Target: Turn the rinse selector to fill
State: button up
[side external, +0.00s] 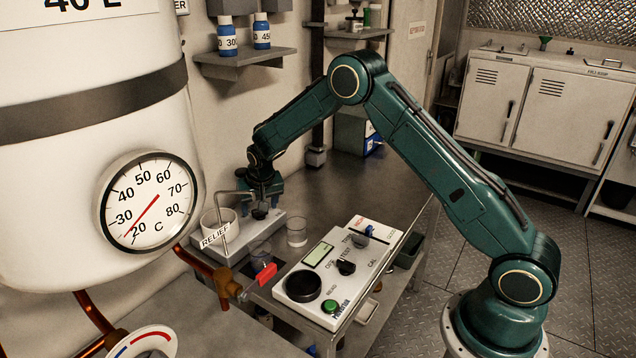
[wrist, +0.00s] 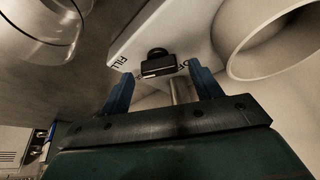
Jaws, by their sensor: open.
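The rinse selector is a dark knob (wrist: 158,62) on a pale panel (wrist: 185,25) in the wrist view. The panel reads FILL to the left of the knob and what looks like OFF, partly covered, to the right. A light mark shows on the knob's near side; which word it points at is unclear. My gripper (wrist: 160,72) is open, its blue fingers on either side of the knob; I cannot tell whether they touch it. In the side view my gripper (side external: 262,196) points down over the pale box (side external: 262,232), with the knob (side external: 259,213) small beneath it.
A white cup (side external: 213,218) and a bent pipe with a RELIEF tag (side external: 215,236) stand close left. A clear beaker (side external: 297,232) stands right of the box. A meter (side external: 330,262), a red-handled valve (side external: 265,274) and a tank dial (side external: 150,200) are nearer the camera.

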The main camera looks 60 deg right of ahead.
jog(key=v, duration=1.3)
jog(key=shift+r, duration=0.2)
jog(key=s+a+r+n+y, duration=0.1)
jog(key=s+r+n, duration=0.1)
jog(key=s+r, duration=0.6)
jog(key=s+a+r+n, duration=0.1)
jog(key=s+a+r, duration=0.1)
jog(key=s+r, duration=0.65)
jog(key=s+a+f+n, duration=0.1)
jog(key=s, duration=0.9)
jog(key=s+a+f+n+t+y, duration=0.1)
jog(key=s+f+n, duration=0.1)
jog(key=s, duration=0.9)
jog(key=shift+s+a+f+t, duration=0.2)
jog(key=shift+a+t, duration=0.05)
jog(key=shift+t, duration=0.05)
